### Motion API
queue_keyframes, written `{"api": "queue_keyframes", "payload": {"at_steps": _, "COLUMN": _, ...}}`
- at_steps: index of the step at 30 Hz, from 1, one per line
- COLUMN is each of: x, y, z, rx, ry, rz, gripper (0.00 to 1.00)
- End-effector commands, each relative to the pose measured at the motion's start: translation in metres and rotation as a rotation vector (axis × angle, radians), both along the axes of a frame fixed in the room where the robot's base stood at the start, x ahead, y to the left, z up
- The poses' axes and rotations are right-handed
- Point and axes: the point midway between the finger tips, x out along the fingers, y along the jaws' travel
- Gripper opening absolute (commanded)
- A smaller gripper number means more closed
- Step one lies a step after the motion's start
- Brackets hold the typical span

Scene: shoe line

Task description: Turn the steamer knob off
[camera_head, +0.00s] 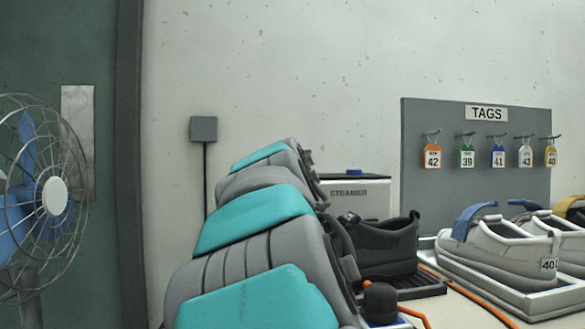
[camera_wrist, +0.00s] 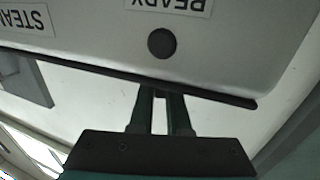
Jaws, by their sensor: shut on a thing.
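The steamer (camera_head: 375,190) is a pale box with a dark top edge and a STEAMER label, partly hidden behind my arm in the head view. In the wrist view its pale front (camera_wrist: 110,45) shows upside down, with a READY label (camera_wrist: 166,4) and a dark round disc (camera_wrist: 162,43). My gripper (camera_wrist: 160,96) has its fingers close together at the steamer's dark edge (camera_wrist: 110,76). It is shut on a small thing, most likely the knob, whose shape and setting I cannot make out. My gripper is hidden in the head view.
A fan (camera_head: 40,195) stands at the left. A TAGS board (camera_head: 420,135) with several numbered tags hangs at the right.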

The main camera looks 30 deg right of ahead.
Motion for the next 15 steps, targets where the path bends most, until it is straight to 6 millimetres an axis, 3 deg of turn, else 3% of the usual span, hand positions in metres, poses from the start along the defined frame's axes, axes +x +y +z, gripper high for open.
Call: {"api": "queue_keyframes", "payload": {"at_steps": 15, "x": 0.0014, "y": 0.0033, "z": 0.0012, "rx": 0.007, "ry": -0.001, "rz": 0.305, "gripper": 0.00}}
